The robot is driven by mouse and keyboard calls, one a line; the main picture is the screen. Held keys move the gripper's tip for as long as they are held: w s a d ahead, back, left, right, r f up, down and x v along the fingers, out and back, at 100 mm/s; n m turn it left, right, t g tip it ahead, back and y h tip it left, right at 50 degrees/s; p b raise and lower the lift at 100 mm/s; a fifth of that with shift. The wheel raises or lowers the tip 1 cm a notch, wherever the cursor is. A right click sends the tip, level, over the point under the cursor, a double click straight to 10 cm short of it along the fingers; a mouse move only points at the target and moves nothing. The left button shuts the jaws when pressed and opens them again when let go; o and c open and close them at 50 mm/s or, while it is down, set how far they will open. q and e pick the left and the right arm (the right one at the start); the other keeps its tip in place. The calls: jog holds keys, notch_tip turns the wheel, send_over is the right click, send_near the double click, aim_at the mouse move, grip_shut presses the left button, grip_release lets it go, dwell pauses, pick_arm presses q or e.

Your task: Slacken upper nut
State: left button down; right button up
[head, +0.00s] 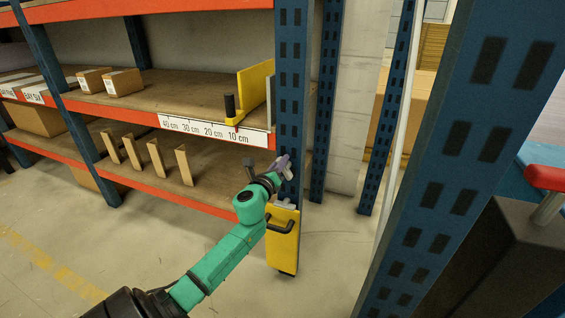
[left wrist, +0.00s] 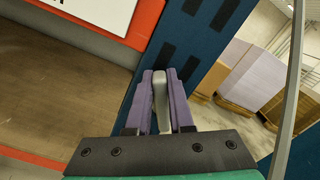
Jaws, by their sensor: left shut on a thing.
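My left gripper (head: 284,165) reaches the blue rack post (head: 291,90) just above a yellow plate (head: 283,240) with a black handle. In the left wrist view, its purple fingers (left wrist: 163,78) are shut on a light grey, lever-like piece (left wrist: 161,92), apparently the upper nut, in front of the blue post (left wrist: 190,45). The fingers hide the piece's sides, and how it joins the post cannot be made out. My right gripper is not in view.
Beside the post, the shelf carries a yellow stop (head: 256,88) with a black knob and a centimetre scale (head: 212,131). Cardboard boxes (head: 124,82) stand further left. A second blue post (head: 450,150) stands at right. Floor (head: 335,240) between the posts is clear.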

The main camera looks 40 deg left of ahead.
pick_arm(q)
jog(key=n, duration=0.3)
jog(key=shift+s+a+f+n, duration=0.15)
jog(key=shift+a+f+n, duration=0.15)
jog(key=shift+f+n, duration=0.1)
jog(key=shift+s+a+f+n+p, duration=0.1)
jog(key=shift+f+n+p, duration=0.25)
jog(key=shift+n, duration=1.3)
jog(key=shift+w+a+f+n+p, duration=0.1)
jog(key=shift+f+n, duration=0.3)
jog(key=shift+n, duration=1.3)
jog(key=shift+s+a+f+n+p, duration=0.1)
jog(key=shift+f+n+p, duration=0.25)
jog(key=shift+n, duration=1.3)
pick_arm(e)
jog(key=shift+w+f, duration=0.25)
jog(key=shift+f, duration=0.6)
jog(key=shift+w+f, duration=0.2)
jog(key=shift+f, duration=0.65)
pick_arm(q)
jog(key=shift+f, duration=0.1)
jog(key=c, duration=0.8)
grip_release()
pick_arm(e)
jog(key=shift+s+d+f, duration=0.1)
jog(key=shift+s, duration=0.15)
